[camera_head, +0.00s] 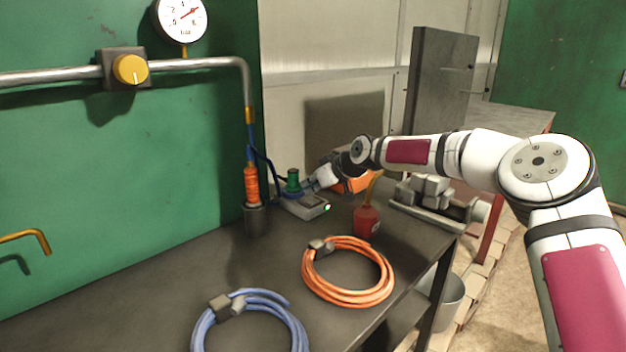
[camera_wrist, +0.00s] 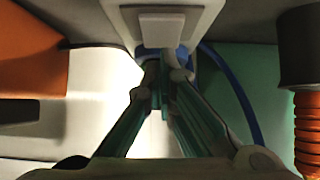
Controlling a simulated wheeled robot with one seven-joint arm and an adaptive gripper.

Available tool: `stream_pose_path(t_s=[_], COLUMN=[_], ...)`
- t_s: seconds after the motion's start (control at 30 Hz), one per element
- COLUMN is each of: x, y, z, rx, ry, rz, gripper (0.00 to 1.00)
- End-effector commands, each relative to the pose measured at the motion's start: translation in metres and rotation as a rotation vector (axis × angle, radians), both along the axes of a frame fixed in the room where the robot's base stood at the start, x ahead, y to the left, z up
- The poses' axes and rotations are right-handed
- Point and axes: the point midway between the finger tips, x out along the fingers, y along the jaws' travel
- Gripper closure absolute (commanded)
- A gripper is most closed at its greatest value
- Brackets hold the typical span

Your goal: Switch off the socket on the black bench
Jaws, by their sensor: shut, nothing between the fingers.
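The socket (camera_head: 306,207) is a grey box on the black bench (camera_head: 210,262), near the wall, with a green light lit at its right end. A green plug (camera_head: 292,181) stands upright at its back end. In the wrist view the socket (camera_wrist: 200,16) is at the top, with a pale rocker switch (camera_wrist: 162,30) on its face. My gripper (camera_wrist: 165,72) is shut and empty, its tips just below the switch in that view. In the head view my gripper (camera_head: 311,187) is close above the socket; whether it touches cannot be told.
An orange connector (camera_head: 251,186) stands in a dark holder (camera_head: 255,220) left of the socket. A red oil can (camera_head: 366,221) stands to the right. Orange (camera_head: 345,296) and blue (camera_head: 263,293) cable coils lie in front. A blue cable (camera_wrist: 236,98) arcs beside my fingers.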

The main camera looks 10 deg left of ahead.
Motion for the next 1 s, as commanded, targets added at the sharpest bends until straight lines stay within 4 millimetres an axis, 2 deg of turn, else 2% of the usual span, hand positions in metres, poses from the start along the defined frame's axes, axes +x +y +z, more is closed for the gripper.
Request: stream_pose_path(t_s=[0.37,0.6,1.0], x=[0.000,0.003,-0.001], y=[0.000,0.004,-0.001], z=[-0.002,-0.012,-0.010], rx=[0.000,-0.008,-0.008], ry=[0.000,0.005,0.009], rz=[0.000,0.002,0.002], gripper=[1.00,1.00,1.00])
